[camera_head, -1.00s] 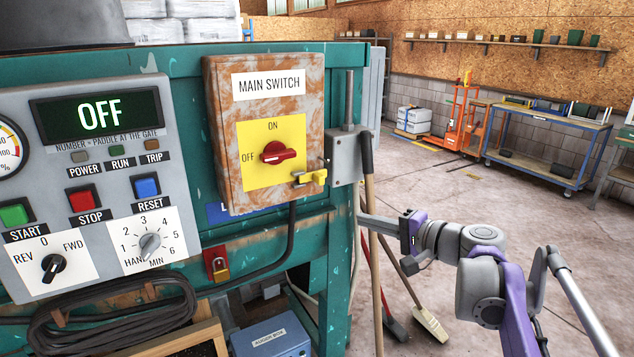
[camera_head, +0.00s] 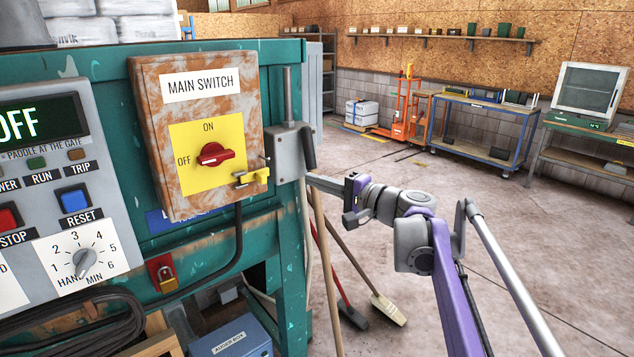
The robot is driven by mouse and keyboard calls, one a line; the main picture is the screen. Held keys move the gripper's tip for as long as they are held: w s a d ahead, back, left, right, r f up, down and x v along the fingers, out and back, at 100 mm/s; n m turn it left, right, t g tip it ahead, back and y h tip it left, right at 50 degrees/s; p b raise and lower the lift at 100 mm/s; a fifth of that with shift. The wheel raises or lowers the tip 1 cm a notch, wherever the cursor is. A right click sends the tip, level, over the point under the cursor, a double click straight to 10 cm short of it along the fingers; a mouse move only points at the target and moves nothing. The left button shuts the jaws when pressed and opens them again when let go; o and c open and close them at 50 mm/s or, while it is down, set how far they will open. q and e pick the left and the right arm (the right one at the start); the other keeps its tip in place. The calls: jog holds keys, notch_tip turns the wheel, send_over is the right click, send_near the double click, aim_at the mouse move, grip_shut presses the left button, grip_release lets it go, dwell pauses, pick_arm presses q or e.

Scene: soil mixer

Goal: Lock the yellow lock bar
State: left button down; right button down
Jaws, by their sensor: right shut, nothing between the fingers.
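The yellow lock bar (camera_head: 251,177) sits at the lower right corner of the rusty main switch box (camera_head: 150,130). The red switch knob (camera_head: 214,155) is above and left of it on a yellow plate, its handle lying roughly sideways beside the OFF mark. My right gripper (camera_head: 312,182) is shut and empty. It is to the right of the lock bar, at about its height in the picture, and apart from it. A grey latch housing (camera_head: 289,155) stands between them. My left gripper is out of view.
A brass padlock (camera_head: 166,279) hangs on a red plate below the box. A control panel (camera_head: 100,200) is at the left. A broom (camera_head: 388,308) and other long handles stand below my right gripper. The floor to the right is largely clear.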

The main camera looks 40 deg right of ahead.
aim_at(268, 172)
jog(key=w+a, duration=0.1)
jog(key=w, duration=0.1)
jog(key=w+a, duration=0.1)
jog(key=w, duration=0.1)
jog(key=w+a, duration=0.2)
jog(key=w, duration=0.1)
jog(key=shift+p, duration=0.4)
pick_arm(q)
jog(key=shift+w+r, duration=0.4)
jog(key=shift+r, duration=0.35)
pick_arm(e)
jog(key=shift+a, duration=0.4)
